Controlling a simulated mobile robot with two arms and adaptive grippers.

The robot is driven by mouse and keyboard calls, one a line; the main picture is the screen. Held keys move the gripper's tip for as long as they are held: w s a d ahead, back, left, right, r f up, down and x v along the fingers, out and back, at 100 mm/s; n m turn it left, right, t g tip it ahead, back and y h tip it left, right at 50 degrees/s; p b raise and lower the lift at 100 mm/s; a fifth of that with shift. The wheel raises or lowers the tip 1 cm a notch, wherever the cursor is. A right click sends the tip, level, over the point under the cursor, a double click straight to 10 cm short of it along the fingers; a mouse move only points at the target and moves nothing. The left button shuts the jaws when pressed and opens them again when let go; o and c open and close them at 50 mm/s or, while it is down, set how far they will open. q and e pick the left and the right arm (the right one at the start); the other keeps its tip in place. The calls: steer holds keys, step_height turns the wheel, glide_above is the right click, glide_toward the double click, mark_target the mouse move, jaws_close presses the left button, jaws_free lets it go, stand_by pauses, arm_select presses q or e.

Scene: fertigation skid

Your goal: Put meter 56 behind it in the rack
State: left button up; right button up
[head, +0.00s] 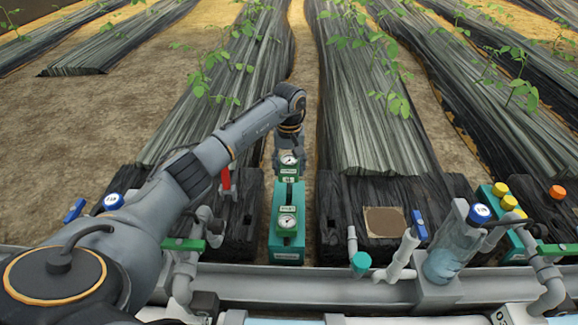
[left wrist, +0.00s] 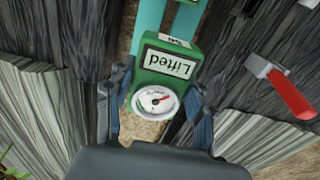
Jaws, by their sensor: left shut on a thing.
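A green meter with a round white dial (head: 289,160) is in my left gripper (head: 288,154), at the back end of the teal rack (head: 289,195). A second green meter (head: 287,223) sits at the front of the rack. Whether the held meter touches the rack is unclear. My right gripper is not in view.
A red-handled valve (head: 226,181) stands left of the rack; its handle (left wrist: 290,94) shows in the left wrist view. A grey rail (head: 330,279) with pipes runs in front. Plastic-covered beds (head: 365,110) with plants lie behind. A clear blue-capped filter (head: 446,255) stands right.

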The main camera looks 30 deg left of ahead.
arm_select(q)
steer(key=b, duration=0.2)
glide_above(289, 193)
steer(key=shift+w+a+f, duration=0.1)
steer(key=shift+w+f, duration=0.05)
steer(key=shift+f, duration=0.95)
steer(key=shift+w+a+f, duration=0.1)
steer(key=shift+f, duration=1)
steer(key=shift+f, duration=0.2)
steer(key=shift+f+b, duration=1.1)
steer(key=shift+f, duration=0.75)
steer(key=o, duration=1.3)
